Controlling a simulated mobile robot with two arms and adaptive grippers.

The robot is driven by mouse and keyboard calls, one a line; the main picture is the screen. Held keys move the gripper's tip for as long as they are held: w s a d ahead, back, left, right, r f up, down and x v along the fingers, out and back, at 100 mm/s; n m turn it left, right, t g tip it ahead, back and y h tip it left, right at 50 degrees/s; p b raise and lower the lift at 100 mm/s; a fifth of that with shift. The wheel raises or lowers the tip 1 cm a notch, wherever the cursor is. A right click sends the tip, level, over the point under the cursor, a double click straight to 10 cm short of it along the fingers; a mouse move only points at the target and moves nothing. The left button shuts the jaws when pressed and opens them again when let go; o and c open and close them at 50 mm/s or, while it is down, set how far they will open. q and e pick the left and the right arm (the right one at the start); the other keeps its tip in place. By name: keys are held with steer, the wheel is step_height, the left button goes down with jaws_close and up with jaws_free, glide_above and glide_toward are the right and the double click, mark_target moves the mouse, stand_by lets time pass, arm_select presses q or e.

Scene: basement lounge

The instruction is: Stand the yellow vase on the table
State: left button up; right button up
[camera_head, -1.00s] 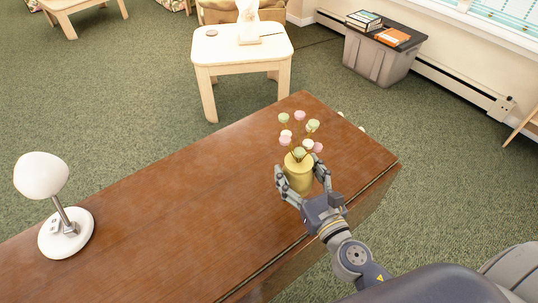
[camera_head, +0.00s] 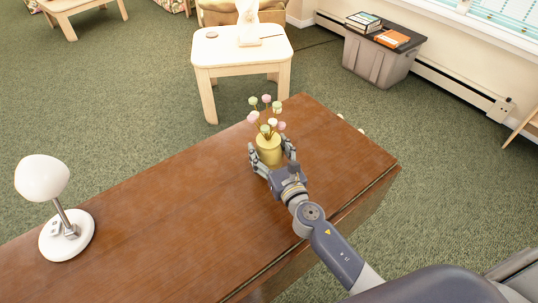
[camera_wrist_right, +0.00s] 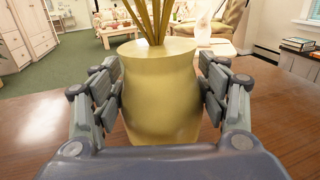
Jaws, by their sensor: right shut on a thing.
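The yellow vase (camera_head: 268,150) holds several stems with pink, white and green round heads. It is upright at the right part of the brown wooden table (camera_head: 180,205). My right gripper (camera_head: 271,158) is shut on the vase, with a finger on each side of it. In the right wrist view the vase (camera_wrist_right: 160,92) fills the space between the fingers, over the table top (camera_wrist_right: 265,100). I cannot tell whether its base touches the table. My left gripper is not in view.
A white lamp (camera_head: 66,235) stands at the table's left end. The table between lamp and vase is bare. A small pale table (camera_head: 220,50) with a tissue box stands beyond. A grey bin (camera_head: 375,62) with books on its lid is at the back right.

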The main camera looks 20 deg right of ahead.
steer(key=shift+f, duration=0.65)
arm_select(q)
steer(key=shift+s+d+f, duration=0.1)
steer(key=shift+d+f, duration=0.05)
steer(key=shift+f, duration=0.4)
arm_select(e)
steer(key=shift+r, duration=0.1)
steer(key=o, duration=1.4)
steer(key=shift+f, duration=0.2)
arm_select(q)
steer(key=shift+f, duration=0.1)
arm_select(e)
steer(key=shift+r, duration=0.1)
